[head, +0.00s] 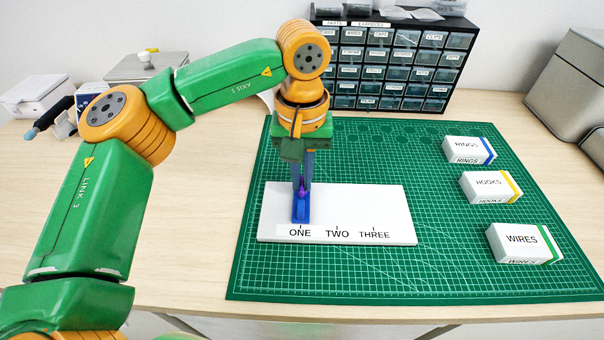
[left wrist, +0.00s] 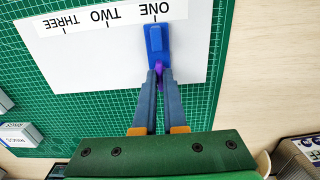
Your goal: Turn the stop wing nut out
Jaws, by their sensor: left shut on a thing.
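A blue stop block (head: 300,210) sits on a white board (head: 370,205) at the mark ONE. In the left wrist view the blue block (left wrist: 155,38) lies beside the ONE label. A small purple wing nut (head: 302,188) is at the block's end. My left gripper (head: 302,184) points down over the board, its two fingers shut on the purple wing nut; the left wrist view also shows this nut (left wrist: 159,72) between the fingertips. The fingers hide part of the nut. My right gripper is not in view.
The board lies on a green cutting mat (head: 400,270). White boxes marked RINGS (head: 466,149), HOOKS (head: 488,187) and WIRES (head: 520,243) stand on the mat's right side. A drawer cabinet (head: 395,65) stands behind. The mat between board and boxes is clear.

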